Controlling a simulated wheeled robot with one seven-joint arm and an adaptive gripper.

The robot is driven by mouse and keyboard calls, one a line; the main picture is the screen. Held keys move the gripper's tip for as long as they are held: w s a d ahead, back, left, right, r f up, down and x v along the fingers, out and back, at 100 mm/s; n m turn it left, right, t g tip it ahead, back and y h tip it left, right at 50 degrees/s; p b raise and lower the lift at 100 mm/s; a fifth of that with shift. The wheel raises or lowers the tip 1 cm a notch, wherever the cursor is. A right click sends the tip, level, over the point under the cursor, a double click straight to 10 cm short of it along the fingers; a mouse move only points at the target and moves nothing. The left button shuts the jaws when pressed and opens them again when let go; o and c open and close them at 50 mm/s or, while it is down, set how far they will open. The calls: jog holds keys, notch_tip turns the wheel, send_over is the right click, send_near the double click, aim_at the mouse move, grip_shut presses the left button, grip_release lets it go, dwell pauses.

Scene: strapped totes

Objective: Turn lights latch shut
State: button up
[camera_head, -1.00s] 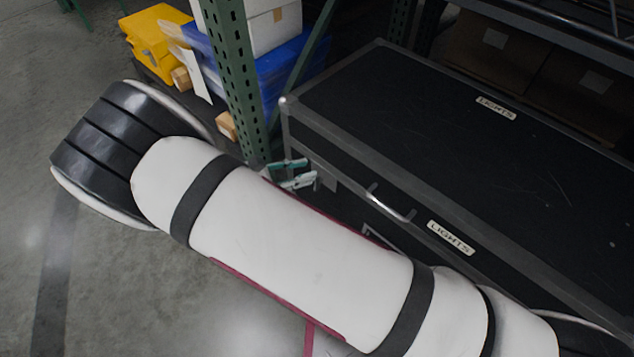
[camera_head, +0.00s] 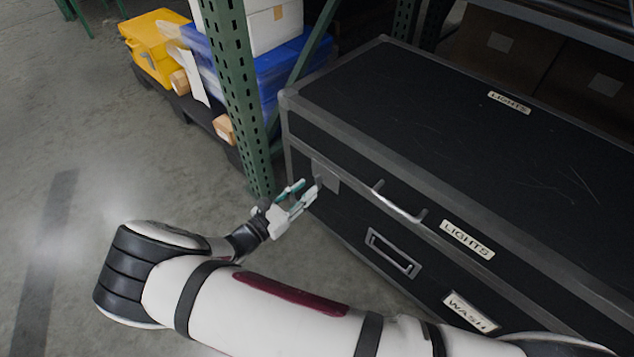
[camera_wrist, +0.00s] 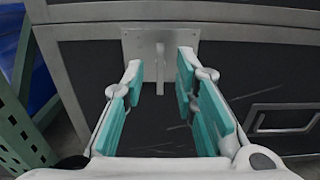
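The lights case (camera_head: 400,130) is a large black case with grey metal edges and "LIGHTS" labels. Its latch (camera_head: 326,178) is a grey plate near the left end of the front face, partly covered by my gripper in the head view. My gripper (camera_head: 311,190) is at the latch. In the wrist view my gripper (camera_wrist: 160,62) is open, with one finger on each side of the lever. I cannot tell whether either finger touches it.
A green rack post (camera_head: 236,100) stands just left of the case; it also shows at the left of the wrist view (camera_wrist: 20,130). A metal handle (camera_head: 398,203) projects from the case front, right of the latch. Blue (camera_head: 280,75) and yellow bins (camera_head: 155,48) sit behind. Floor at left is clear.

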aim_at(317, 180)
jog(key=shift+b+x, duration=0.65)
jog(key=shift+x, duration=2.1)
jog(key=shift+c, duration=0.6)
grip_shut()
